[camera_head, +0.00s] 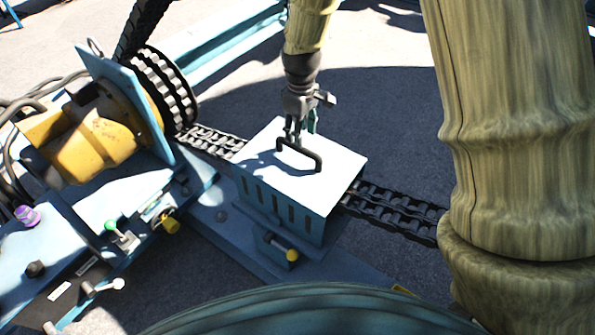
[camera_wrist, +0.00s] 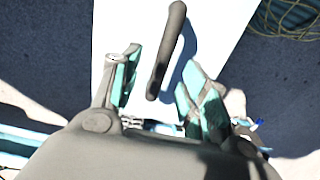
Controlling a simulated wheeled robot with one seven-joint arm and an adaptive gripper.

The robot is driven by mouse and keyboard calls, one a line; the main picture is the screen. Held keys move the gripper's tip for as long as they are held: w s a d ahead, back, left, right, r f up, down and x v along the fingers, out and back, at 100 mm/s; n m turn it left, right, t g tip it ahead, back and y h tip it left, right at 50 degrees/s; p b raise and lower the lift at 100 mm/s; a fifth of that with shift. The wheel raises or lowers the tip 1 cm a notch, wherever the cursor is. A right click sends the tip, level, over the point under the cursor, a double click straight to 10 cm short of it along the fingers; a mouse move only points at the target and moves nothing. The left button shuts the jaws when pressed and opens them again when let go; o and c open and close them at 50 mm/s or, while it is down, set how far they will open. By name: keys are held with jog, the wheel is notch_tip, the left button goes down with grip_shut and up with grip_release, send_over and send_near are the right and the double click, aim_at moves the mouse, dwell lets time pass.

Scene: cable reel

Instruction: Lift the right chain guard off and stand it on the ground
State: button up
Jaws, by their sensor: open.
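The chain guard (camera_head: 285,195) is a pale blue box with slotted sides and a dark bar handle (camera_head: 298,153) on its top. It sits over the chain (camera_head: 395,212), which comes out on both sides. My gripper (camera_head: 301,138) is just above the guard's top, at the handle. In the wrist view my gripper (camera_wrist: 153,92) is open, with its two green-padded fingers apart and the handle (camera_wrist: 166,50) between and ahead of them. The guard's white top (camera_wrist: 120,25) fills the middle of that view. I cannot tell whether the fingers touch anything.
A yellow motor (camera_head: 90,140) and a sprocket (camera_head: 165,90) stand left of the guard. A control panel with levers (camera_head: 120,235) is at the lower left. A yellow-tipped latch (camera_head: 290,255) is at the guard's front base. Grey ground (camera_head: 385,120) is bare behind the guard.

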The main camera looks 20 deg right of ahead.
aim_at(298, 174)
jog(key=shift+a+f, duration=0.15)
jog(key=shift+f, duration=1.6)
jog(key=shift+a+f, duration=0.1)
jog(key=shift+f, duration=1.65)
grip_shut()
